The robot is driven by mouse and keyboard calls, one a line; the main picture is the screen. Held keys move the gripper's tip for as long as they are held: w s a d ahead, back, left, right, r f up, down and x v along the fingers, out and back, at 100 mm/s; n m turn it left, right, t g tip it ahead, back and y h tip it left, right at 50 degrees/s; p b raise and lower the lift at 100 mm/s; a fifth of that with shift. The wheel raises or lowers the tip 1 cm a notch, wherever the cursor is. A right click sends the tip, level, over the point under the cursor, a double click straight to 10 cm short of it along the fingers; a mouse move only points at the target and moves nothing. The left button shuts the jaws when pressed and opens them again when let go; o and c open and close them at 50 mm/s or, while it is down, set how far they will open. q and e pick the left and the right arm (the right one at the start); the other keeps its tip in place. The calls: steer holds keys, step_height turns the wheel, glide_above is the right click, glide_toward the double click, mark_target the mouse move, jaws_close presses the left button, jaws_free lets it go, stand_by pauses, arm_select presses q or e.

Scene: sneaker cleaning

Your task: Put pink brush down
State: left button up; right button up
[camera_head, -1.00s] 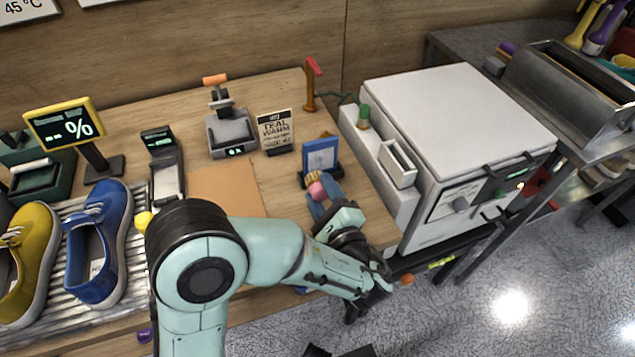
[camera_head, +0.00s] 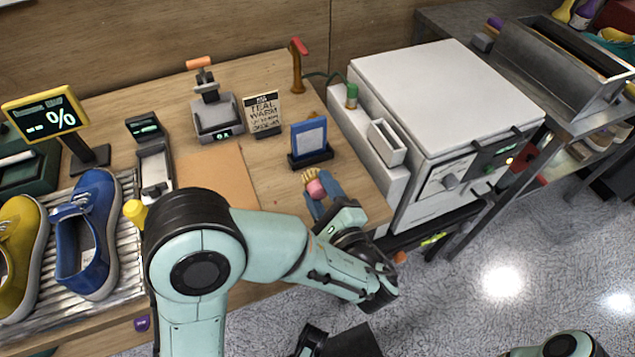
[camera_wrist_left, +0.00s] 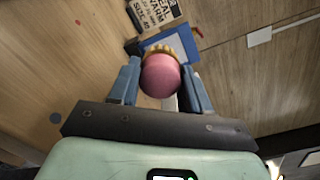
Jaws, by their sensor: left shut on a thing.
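The pink brush (camera_wrist_left: 161,76) has a rounded pink end and tan bristles, and it sits between the blue fingers of my left gripper (camera_wrist_left: 158,82) in the left wrist view. In the head view the pink brush (camera_head: 315,188) shows at the tips of my left gripper (camera_head: 319,190), above the table's (camera_head: 270,190) right front part. The gripper is shut on it. I cannot tell whether the brush touches the tabletop. A small blue-framed stand (camera_head: 309,141) is just behind the brush. My right gripper cannot be made out.
A white oven-like machine (camera_head: 445,110) stands right of the table. A lettered sign (camera_head: 262,115), a grey device (camera_head: 214,118) and a tan mat (camera_head: 215,175) lie left of the brush. Blue (camera_head: 88,235) and yellow (camera_head: 18,250) sneakers rest on a ribbed rack at the left.

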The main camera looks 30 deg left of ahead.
steer(key=shift+f, duration=0.2)
stand_by(0.5)
arm_select(q)
steer(key=shift+r, duration=0.25)
step_height(320, 180, up, 2)
steer(key=shift+r+p, duration=0.2)
steer(key=shift+p, duration=1.05)
steer(key=w+p, duration=0.1)
steer(key=w+r+t+p, duration=0.1)
steer(key=m+h, duration=0.1)
steer(key=shift+w+a+r+t+p, duration=0.15)
steer(key=shift+w+r+t+p, duration=0.15)
steer(key=shift+w+p, duration=0.1)
steer(key=w+m+t+h+p, duration=0.4)
steer(key=w+h+p, duration=0.3)
steer(key=w+p, duration=0.2)
steer(key=shift+w+r+m+p, duration=0.3)
steer(key=shift+w+r+m, duration=0.1)
steer(key=shift+w+m, duration=0.35)
arm_select(e)
step_height(320, 180, up, 14)
steer(key=shift+r+g, duration=0.15)
steer(key=shift+g, duration=0.25)
arm_select(q)
steer(key=shift+s+d, duration=0.2)
arm_select(e)
steer(key=shift+s+a, duration=0.1)
